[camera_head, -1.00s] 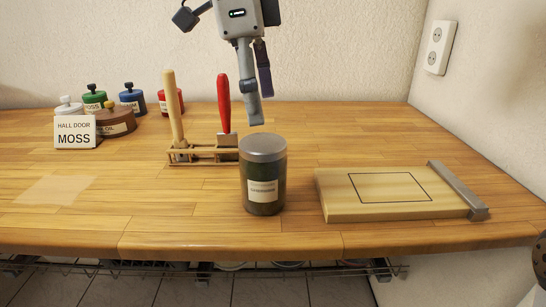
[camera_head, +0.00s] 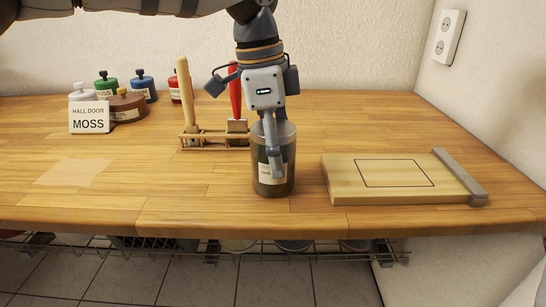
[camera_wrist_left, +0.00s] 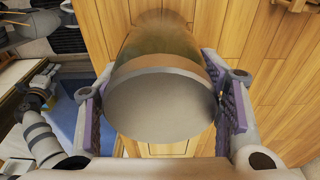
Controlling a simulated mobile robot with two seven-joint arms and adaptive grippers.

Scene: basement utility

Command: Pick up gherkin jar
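The gherkin jar (camera_head: 290,155) is a dark glass jar with a grey lid and a pale label. It stands upright near the table's front edge. My left gripper (camera_head: 276,160) reaches down over it, with one finger in front that hides part of the label and lid. In the left wrist view the jar's lid (camera_wrist_left: 165,105) lies between the two padded fingers (camera_wrist_left: 162,85), very close to both. Whether the pads press on the jar is unclear. My right gripper (camera_wrist_left: 36,88) seems to show small at the left of the wrist view, with unclear fingers.
A wooden board (camera_head: 345,183) with a metal end bar lies right of the jar. A wooden rack (camera_head: 205,143) with a wooden-handled and a red-handled tool stands behind it. Several small lidded pots and a "Hall door moss" sign (camera_head: 89,118) are at back left. The front left table is clear.

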